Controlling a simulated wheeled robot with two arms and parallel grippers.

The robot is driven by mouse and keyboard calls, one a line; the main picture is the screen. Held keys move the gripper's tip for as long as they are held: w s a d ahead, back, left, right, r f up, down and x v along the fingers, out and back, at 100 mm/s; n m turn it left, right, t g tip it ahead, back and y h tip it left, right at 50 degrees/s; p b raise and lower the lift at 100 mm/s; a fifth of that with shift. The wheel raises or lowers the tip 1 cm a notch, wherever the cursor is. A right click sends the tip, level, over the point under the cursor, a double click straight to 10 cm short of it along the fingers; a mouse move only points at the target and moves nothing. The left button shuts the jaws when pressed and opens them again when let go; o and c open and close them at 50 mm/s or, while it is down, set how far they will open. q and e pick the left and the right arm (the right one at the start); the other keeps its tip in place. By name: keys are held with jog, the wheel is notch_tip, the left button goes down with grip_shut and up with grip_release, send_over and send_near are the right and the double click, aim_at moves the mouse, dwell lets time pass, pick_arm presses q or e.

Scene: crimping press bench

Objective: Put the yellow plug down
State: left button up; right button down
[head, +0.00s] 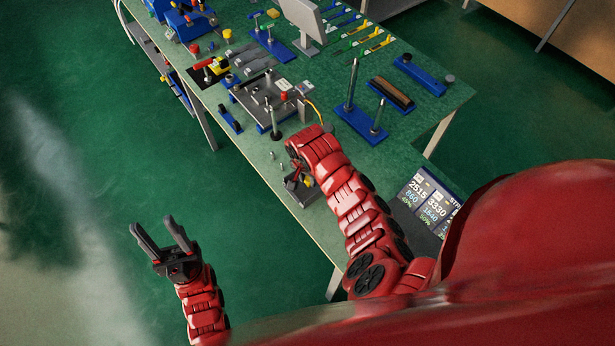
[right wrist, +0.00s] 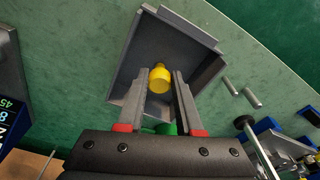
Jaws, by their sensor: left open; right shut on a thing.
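The yellow plug (right wrist: 160,79) is between the fingertips of my right gripper (right wrist: 162,84), which is shut on it. The plug is over a dark grey square tray (right wrist: 128,92) with raised walls. I cannot tell whether the plug touches the tray floor. In the head view the plug (head: 309,182) shows as a small yellow spot by my right gripper (head: 301,174), above the tray (head: 302,197) near the bench's front edge. My left gripper (head: 156,232) is open and empty, off the bench over the green floor.
Two small grey pins (right wrist: 240,92) lie on the bench beside the tray. In the head view a press fixture (head: 262,100), a blue stand with posts (head: 360,122) and several tools stand further back. A display panel (head: 428,200) is at the right.

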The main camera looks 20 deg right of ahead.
jog(key=shift+f, duration=0.2)
jog(key=c, duration=0.6)
grip_release()
jog(key=shift+r, duration=0.1)
jog(key=shift+o, duration=0.2)
